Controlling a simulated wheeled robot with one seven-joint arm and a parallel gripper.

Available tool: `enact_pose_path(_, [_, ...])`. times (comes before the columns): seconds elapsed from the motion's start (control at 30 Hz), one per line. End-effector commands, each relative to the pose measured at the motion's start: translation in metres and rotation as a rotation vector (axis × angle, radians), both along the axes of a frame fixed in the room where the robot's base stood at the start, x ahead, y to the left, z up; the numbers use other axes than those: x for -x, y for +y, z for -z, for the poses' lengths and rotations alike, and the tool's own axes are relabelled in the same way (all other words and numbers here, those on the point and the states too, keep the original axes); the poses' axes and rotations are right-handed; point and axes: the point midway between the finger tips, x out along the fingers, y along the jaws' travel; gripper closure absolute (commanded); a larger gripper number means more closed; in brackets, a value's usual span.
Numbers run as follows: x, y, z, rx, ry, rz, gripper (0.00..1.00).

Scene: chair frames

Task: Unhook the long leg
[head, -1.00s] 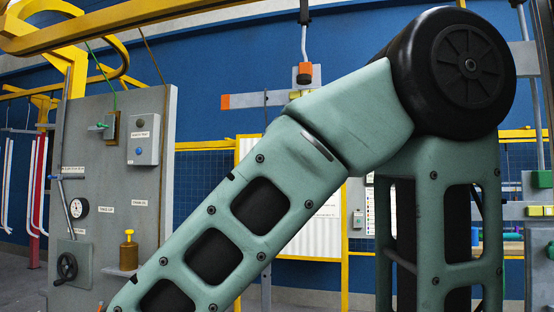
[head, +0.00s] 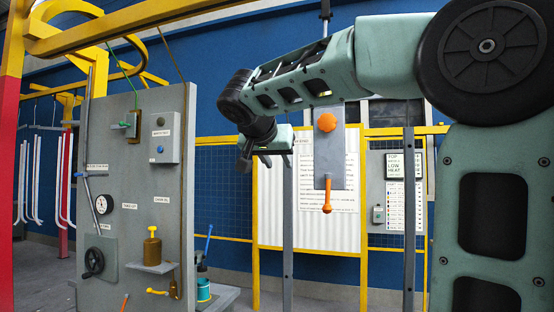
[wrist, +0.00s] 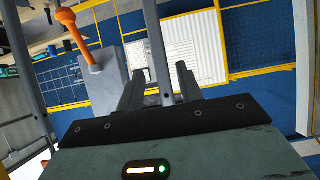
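My gripper (head: 262,155) hangs at the end of my outstretched arm, left of the orange-knobbed grey plate. In the wrist view its two dark fingers (wrist: 158,88) stand apart with a gap between them. A long grey upright bar (wrist: 152,40) shows in that gap; whether it is between the fingers or beyond them I cannot tell. In the head view a grey upright bar (head: 287,225) runs down from just below my gripper, and another (head: 408,220) stands further right. Which bar is the long leg, and any hook on it, I cannot make out.
A grey plate (head: 329,165) with an orange knob and lever hangs right of my gripper. A grey control panel (head: 115,225) with a gauge and handwheel stands left. White bent tubes (head: 38,180) hang at far left. A yellow beam (head: 110,35) crosses overhead.

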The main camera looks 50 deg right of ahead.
Motion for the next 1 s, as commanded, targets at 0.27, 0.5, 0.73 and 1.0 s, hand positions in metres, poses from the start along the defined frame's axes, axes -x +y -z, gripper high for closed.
enact_pose_path(0.27, [-0.003,-0.013,0.003,0.004,-0.006,0.009,0.64])
enact_pose_path(0.5, [-0.013,-0.037,0.017,0.003,-0.004,0.01,0.64])
enact_pose_path(0.73, [-0.024,-0.063,0.033,0.002,-0.004,0.01,0.64])
enact_pose_path(1.0, [-0.026,-0.066,0.034,0.005,-0.009,0.006,1.0])
